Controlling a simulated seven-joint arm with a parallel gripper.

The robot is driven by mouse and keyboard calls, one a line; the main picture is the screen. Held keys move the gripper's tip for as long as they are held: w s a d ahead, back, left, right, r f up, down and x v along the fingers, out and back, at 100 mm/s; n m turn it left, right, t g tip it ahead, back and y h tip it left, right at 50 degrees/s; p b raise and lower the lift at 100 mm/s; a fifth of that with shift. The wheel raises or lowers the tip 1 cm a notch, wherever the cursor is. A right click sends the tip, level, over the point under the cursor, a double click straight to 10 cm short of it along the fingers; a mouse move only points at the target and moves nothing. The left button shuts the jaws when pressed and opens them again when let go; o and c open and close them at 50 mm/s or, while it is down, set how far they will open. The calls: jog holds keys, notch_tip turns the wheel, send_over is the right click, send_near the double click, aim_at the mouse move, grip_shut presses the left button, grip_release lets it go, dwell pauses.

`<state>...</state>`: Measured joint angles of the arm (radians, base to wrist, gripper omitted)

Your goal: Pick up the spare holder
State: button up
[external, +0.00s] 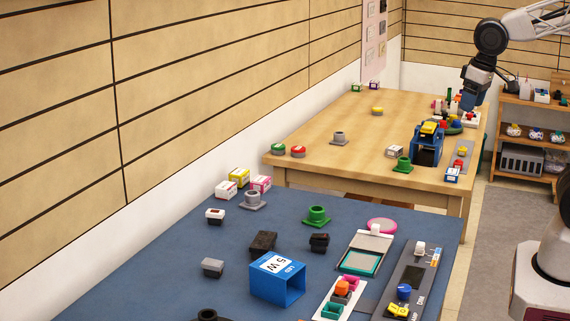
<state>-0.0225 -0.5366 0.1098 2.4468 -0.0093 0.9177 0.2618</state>
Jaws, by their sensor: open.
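Several round, flanged holders stand on the two tables, and I cannot tell which one is the spare. On the blue table are a grey holder (252,201), a green holder (317,215) and a black one (207,315) cut off by the bottom edge. On the wooden table are another grey holder (339,138) and another green holder (402,165). My gripper (469,106) hangs at the upper right, over the far right part of the wooden table. It is open; its fingertips are small here, and I see nothing held.
A blue box (277,280) lies on the blue table (150,285), with small boxes, black blocks and a grey panel (412,275) around it. A blue stand (427,146) rises from the wooden table (300,172). Shelves (530,101) stand at right. The wooden table's middle is mostly clear.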

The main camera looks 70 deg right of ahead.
jog(key=w+a+f+m, duration=0.1)
jog(key=w+a+m, duration=0.15)
jog(key=w, duration=0.35)
jog(key=w+a+f+m, duration=0.1)
jog(key=w+f+m, duration=0.15)
jog(key=w, duration=0.35)
jog(key=m+g, duration=0.2)
jog(key=m, duration=1.1)
send_near(317, 215)
jog(key=shift+w+d+f, duration=0.15)
jog(key=shift+d+f, duration=0.35)
jog(key=shift+d, duration=0.05)
jog(key=shift+w+d+f, duration=0.15)
jog(key=shift+d+f, duration=0.35)
jog(key=shift+w+a+f, duration=0.15)
jog(key=shift+f, duration=0.05)
jog(key=shift+f, duration=0.1)
jog(key=shift+f, duration=1.2)
jog(key=shift+f, duration=0.1)
